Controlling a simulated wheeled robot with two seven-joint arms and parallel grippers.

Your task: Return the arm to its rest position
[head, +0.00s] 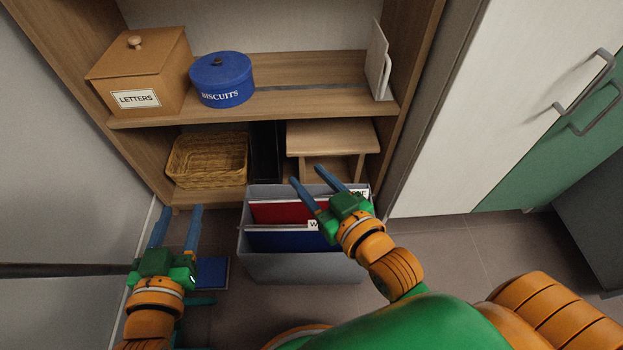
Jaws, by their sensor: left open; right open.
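My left gripper (178,228) is at the lower left, with its blue fingers apart and nothing between them. It is left of the grey file box (305,267), over the floor by the wall. My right gripper (311,182) is above the right part of the file box, with its fingers apart and empty. The box holds a red folder (285,211) and a blue folder (285,240) with a white tab. My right gripper and arm hide part of the box's right side.
A wooden shelf (300,104) holds a brown letters box (150,72) and a blue biscuit tin (222,78). A wicker basket (207,160) and a small wooden stand (333,137) are below. A blue flat item (213,272) lies beside my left gripper. Cabinets stand at right.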

